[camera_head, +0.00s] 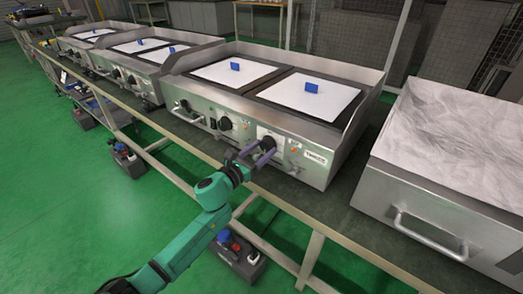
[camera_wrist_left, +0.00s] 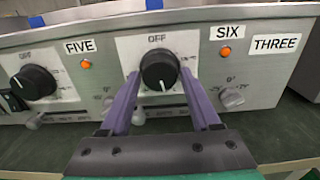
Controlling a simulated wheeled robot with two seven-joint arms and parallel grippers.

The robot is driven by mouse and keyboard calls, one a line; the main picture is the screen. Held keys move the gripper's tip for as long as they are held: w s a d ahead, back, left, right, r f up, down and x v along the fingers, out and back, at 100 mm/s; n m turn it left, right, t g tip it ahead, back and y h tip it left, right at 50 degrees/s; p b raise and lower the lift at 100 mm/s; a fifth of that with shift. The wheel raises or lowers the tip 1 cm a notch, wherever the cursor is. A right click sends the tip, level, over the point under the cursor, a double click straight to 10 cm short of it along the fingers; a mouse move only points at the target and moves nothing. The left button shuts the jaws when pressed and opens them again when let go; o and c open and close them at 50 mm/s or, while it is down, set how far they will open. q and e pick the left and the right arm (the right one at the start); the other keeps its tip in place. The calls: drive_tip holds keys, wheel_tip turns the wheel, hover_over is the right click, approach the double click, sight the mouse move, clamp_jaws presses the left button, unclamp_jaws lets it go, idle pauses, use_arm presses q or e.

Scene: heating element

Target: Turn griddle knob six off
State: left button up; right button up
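The black griddle knob six (camera_wrist_left: 160,70) sits on a white plate under an "OFF" mark, with the "SIX" label (camera_wrist_left: 227,31) to its upper right. Its white pointer line faces down, away from "OFF". My left gripper (camera_wrist_left: 160,80) has its two purple fingers spread, one on each side of this knob. I cannot tell whether the fingertips touch it. In the head view, my left gripper (camera_head: 258,152) is at the front panel of the nearest griddle (camera_head: 300,143), partly covering the knob. My right gripper is not in view.
Another black knob (camera_wrist_left: 33,82) with the "FIVE" label (camera_wrist_left: 79,46) is to the left. A small grey knob (camera_wrist_left: 232,98) is to the lower right. Blue-handled white plates lie on the griddle top. A steel appliance with a bar handle (camera_head: 430,237) stands at right on the bench.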

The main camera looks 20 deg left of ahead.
use_arm(q)
drive_tip(key=c, duration=0.8)
